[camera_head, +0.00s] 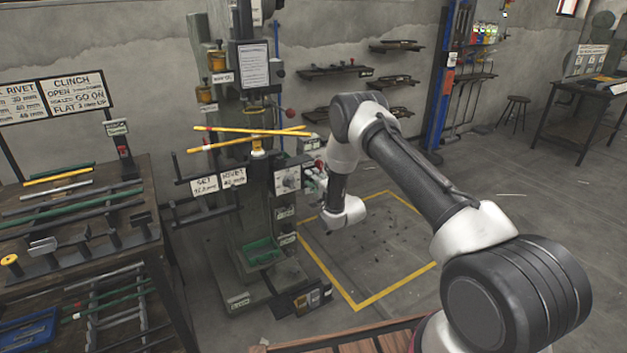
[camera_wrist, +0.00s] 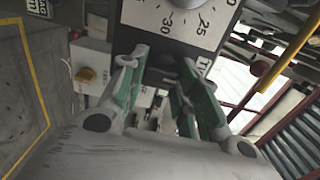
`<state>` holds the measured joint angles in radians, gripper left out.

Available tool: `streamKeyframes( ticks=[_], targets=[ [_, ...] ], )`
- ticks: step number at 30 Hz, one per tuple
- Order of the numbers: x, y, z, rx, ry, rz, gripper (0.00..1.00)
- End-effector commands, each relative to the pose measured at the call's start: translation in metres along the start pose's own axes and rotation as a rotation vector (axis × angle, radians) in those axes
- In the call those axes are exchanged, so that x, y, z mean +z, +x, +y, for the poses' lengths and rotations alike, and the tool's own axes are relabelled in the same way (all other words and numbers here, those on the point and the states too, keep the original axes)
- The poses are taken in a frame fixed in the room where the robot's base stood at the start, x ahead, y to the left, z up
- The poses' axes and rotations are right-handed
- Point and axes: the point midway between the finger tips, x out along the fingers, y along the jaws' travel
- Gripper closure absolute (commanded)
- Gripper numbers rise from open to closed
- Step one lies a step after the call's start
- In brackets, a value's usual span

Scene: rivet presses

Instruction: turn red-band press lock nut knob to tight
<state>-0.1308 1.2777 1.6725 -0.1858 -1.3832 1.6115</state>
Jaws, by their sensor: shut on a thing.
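The press (camera_head: 255,170) stands left of centre in the head view, with a white dial plate (camera_head: 288,180) on its right side. In the wrist view the dial plate (camera_wrist: 180,20) shows the numbers 25 and 30, with a partly hidden label (camera_wrist: 204,66) below it. My gripper (camera_wrist: 164,64) has its green-padded fingers on either side of a dark lock nut knob (camera_wrist: 162,60) just under the dial. In the head view my gripper (camera_head: 314,174) is at the dial's right side, and my wrist partly hides it. I cannot make out a red band or the knob's pointer.
Yellow bars (camera_head: 250,139) lie across the press. A bench (camera_head: 75,225) with rods stands at the left. A grey box with a yellow knob (camera_wrist: 88,74) shows in the wrist view.

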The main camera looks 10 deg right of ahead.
Motion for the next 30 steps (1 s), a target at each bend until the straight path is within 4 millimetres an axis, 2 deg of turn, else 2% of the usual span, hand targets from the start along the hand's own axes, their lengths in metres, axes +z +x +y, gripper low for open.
streamKeyframes(
  ticks=[13, 14, 17, 26, 30],
  targets=[
    [-0.001, -0.0008, 0.0012, 0.002, 0.011, 0.002, 0.92],
    [-0.001, -0.0008, 0.0012, 0.002, 0.011, 0.002, 0.66],
    [-0.0009, -0.0007, 0.0011, 0.002, 0.011, 0.002, 0.48],
    [-0.0003, -0.0005, 0.0005, 0.001, 0.01, 0.001, 0.46],
    [-0.0006, -0.0093, 0.0009, 0.003, 0.01, 0.001, 0.46]
  ],
)
